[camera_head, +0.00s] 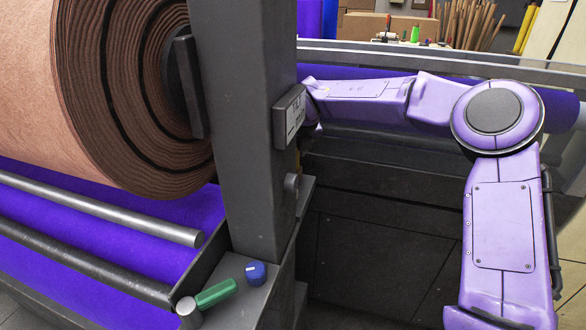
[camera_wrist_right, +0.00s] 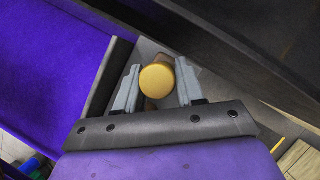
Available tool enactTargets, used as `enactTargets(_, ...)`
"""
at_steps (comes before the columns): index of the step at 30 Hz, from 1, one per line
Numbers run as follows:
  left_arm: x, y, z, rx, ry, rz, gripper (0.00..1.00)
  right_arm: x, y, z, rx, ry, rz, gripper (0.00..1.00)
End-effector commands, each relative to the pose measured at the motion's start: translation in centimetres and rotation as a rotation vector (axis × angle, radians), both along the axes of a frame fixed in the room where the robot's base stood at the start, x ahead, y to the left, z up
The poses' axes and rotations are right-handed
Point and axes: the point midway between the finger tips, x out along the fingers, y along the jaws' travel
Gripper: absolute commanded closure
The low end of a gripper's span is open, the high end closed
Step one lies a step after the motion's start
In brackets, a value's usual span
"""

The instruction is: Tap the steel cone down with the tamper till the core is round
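In the right wrist view, a round yellow disc (camera_wrist_right: 157,81) fills the gap between the two grey fingers of my right gripper (camera_wrist_right: 158,76). It looks like the end of the tamper, with brown parts showing at its edge. The fingers appear to be shut on it. In the head view my right gripper is hidden behind the dark post; my purple right arm reaches in from the right. The big brown felt roll (camera_head: 75,95) is at the left, with its layered end facing right and its core hidden by the post. I cannot make out the steel cone. My left gripper is not in view.
The dark grey post (camera_head: 237,120) stands between the roll and my right arm. Metal bars (camera_head: 100,207) cross above purple felt (camera_head: 200,215). Dark floor lies open below my arm.

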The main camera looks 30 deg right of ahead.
Motion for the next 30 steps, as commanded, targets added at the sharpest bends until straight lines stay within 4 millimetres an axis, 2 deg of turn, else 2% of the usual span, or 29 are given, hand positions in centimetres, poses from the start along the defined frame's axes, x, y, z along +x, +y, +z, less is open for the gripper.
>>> enactTargets(30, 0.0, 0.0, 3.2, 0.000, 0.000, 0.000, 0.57, 0.0, 0.0, 3.9, 0.001, -0.002, 0.000, 1.00)
